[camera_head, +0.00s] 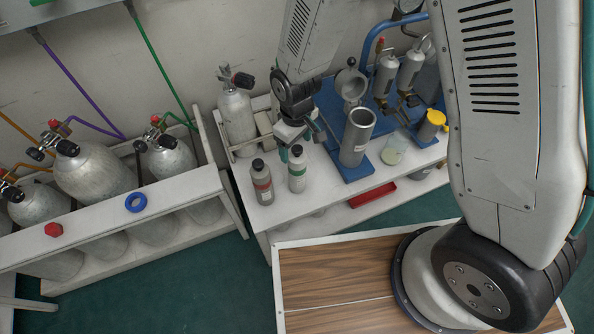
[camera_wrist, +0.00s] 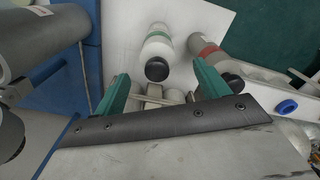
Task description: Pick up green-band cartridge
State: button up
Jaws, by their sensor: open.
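The green-band cartridge (camera_head: 297,174) stands upright on the white bench, a grey bottle with a black cap and a green band. In the wrist view the green-band cartridge (camera_wrist: 159,45) shows beyond the fingertips, about midway between them. My gripper (camera_head: 298,144) is just behind and above it in the head view, with nothing held. In the wrist view my gripper (camera_wrist: 160,84) has its two green fingers spread wide apart. The red-band cartridge (camera_head: 262,184) stands just left of it, and this red-band cartridge (camera_wrist: 209,48) is right of it in the wrist view.
A grey open cylinder (camera_head: 357,136) stands on a blue base to the right. A glass beaker (camera_head: 394,150) and a yellow-capped part (camera_head: 431,125) are farther right. A large grey tank (camera_head: 237,119) stands behind at left. The bench front edge (camera_head: 310,205) is close to the cartridges.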

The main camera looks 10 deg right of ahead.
aim_at(297, 158)
notch_tip(297, 158, down, 7)
jog(key=shift+d, duration=0.15)
jog(key=shift+w, duration=0.1)
grip_shut()
